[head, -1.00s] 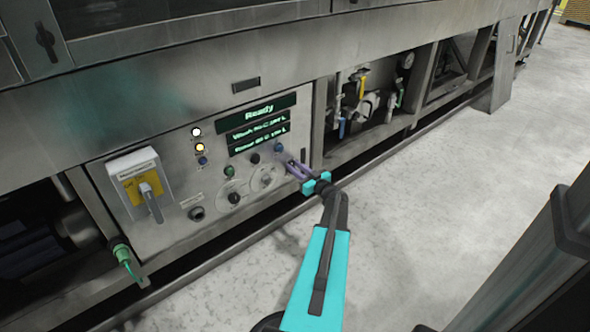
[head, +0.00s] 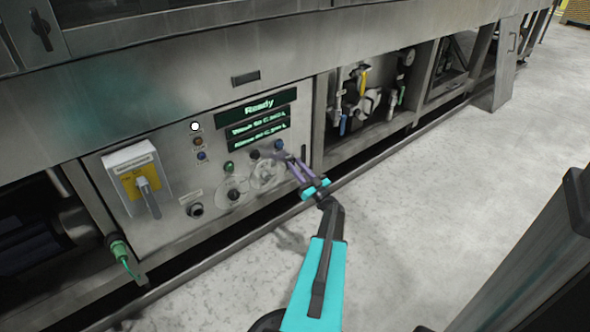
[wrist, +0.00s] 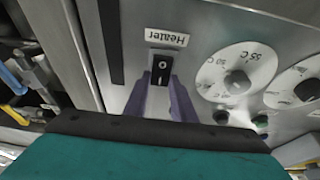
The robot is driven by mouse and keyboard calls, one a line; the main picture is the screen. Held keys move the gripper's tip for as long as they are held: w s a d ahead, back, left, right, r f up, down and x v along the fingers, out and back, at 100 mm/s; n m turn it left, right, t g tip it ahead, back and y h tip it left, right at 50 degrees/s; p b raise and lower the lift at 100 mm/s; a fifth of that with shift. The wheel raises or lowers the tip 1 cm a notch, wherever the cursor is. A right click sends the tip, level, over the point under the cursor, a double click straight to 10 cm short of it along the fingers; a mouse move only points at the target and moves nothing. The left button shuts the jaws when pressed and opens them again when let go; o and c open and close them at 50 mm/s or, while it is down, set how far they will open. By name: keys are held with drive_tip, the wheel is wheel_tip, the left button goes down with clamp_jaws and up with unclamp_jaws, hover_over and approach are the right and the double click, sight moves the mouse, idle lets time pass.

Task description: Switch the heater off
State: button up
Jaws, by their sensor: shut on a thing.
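The heater switch (wrist: 161,72) is a small black rocker with white marks, under an upside-down "Heater" label (wrist: 167,38) in the wrist view. My gripper (wrist: 162,88) has its purple fingers on either side of the rocker and is shut on it. In the head view my gripper (head: 291,161) is at the right part of the control panel (head: 170,228), and its fingers hide the switch there. On the panel, the white lamp (head: 195,126) is lit and the amber lamp (head: 198,141) below it is dark. The display (head: 258,107) reads "Ready".
Round dials (wrist: 237,81) lie right of the switch in the wrist view. A yellow-plated isolator box (head: 138,180) is at the panel's left. Pipes and valves (head: 360,98) fill the bay to the right. The floor (head: 420,190) is clear there.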

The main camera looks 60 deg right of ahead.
drive_tip(key=shift+a+f+t+b, duration=0.1)
drive_tip(key=shift+f+t+b, duration=0.25)
drive_tip(key=shift+t, duration=0.15)
drive_tip(key=shift+r, duration=0.1)
drive_tip(key=o, duration=1.1)
drive_tip(key=shift+c, duration=0.2)
drive_tip(key=shift+s+a+f+h+p, duration=0.1)
drive_tip(key=shift+s+f+h+p, duration=0.1)
drive_tip(key=shift+s, duration=0.2)
drive_tip(key=shift+s+a+f+h+p, duration=0.1)
drive_tip(key=shift+s+p, duration=0.05)
drive_tip(key=shift+s, duration=0.2)
drive_tip(key=p+v, duration=0.3)
drive_tip(key=v, duration=0.9)
